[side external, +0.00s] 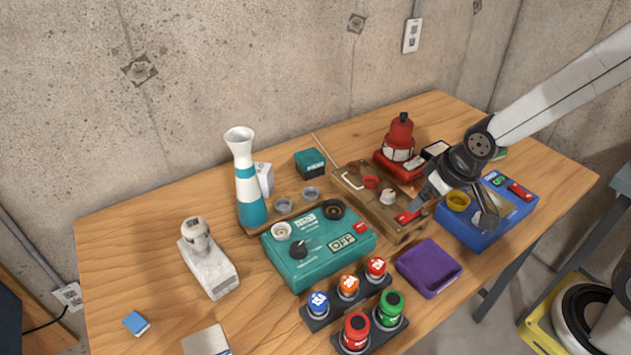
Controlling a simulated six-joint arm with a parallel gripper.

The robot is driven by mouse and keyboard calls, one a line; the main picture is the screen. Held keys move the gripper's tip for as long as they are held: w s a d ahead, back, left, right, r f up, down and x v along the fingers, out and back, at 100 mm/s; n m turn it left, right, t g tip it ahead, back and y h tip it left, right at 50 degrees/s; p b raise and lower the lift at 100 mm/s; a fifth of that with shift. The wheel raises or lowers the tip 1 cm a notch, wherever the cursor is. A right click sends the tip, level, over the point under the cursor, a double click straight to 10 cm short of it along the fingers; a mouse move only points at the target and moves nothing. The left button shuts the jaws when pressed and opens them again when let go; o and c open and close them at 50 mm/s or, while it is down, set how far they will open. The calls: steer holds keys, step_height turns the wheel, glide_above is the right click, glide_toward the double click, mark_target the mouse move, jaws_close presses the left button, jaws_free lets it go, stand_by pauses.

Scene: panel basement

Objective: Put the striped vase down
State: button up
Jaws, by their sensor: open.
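The striped vase (248,180), white and teal with a flared rim, stands upright at the back left of the table. It stands at the left end of a wooden board, beside the teal box marked OFF; its foot is partly hidden, so I cannot tell exactly what it rests on. My gripper (462,207) is open and empty at the right, far from the vase. It hangs over the blue box (478,232) and the right end of the wooden tray.
The teal OFF box (318,246), wooden tray (395,222), red lantern-like object (399,138) and purple tray (429,268) crowd the middle and right. Several coloured knobs stand in front. The table's left side has bare room.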

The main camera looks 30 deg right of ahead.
steer(key=shift+m+g, duration=0.4)
steer(key=shift+g, duration=0.5)
steer(key=s, duration=0.1)
steer(key=s+d, duration=0.1)
steer(key=s, duration=0.2)
steer(key=shift+s+d+f, duration=0.2)
steer(key=shift+d+f, duration=0.05)
steer(key=shift+d, duration=0.05)
